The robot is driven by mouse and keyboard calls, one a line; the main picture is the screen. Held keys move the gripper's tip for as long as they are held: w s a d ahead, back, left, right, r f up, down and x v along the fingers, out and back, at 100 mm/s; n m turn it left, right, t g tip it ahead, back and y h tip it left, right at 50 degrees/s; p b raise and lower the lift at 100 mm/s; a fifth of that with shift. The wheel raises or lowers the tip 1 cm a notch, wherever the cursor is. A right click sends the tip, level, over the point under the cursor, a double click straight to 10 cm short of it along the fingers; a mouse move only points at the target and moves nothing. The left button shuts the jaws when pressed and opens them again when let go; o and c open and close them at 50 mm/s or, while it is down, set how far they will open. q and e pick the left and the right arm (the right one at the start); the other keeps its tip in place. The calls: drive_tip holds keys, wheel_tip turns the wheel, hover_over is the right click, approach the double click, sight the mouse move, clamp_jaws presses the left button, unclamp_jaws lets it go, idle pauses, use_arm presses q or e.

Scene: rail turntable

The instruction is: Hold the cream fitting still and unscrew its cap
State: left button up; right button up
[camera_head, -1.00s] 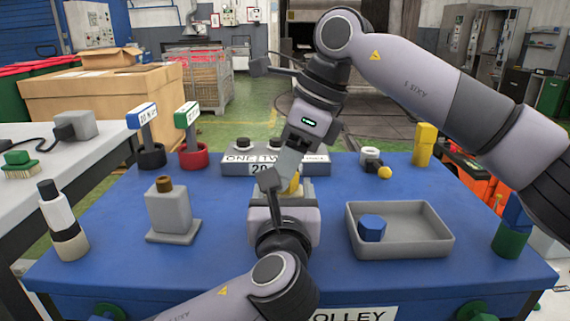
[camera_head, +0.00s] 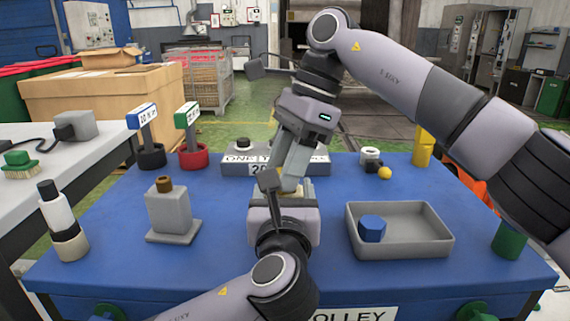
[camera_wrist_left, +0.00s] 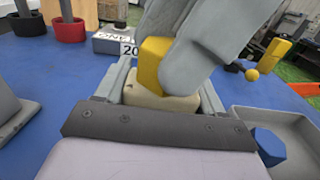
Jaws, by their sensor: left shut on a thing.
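The cream fitting (camera_wrist_left: 165,101) sits between the fingers of my left gripper (camera_head: 284,196), which is shut on it above the blue trolley top. The yellow cap (camera_wrist_left: 151,66) is on top of the fitting in the left wrist view. My right gripper (camera_head: 292,176) comes down from above at the cap. In the left wrist view one grey finger of it (camera_wrist_left: 196,58) covers the cap's right side. Whether its fingers close on the cap cannot be told. In the head view, the grippers hide most of the fitting and the cap.
A grey tray (camera_head: 437,243) with a blue hexagonal piece (camera_head: 372,228) is at the right. A grey block on a plate (camera_head: 171,214) and a white-and-black bottle (camera_head: 58,212) stand left. A labelled grey box (camera_head: 236,164) is behind the grippers. Blue surface is clear between block and grippers.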

drive_tip(key=shift+n, duration=0.7)
drive_tip(key=o, duration=1.2)
drive_tip(key=shift+o, duration=0.3)
drive_tip(key=shift+r, duration=2)
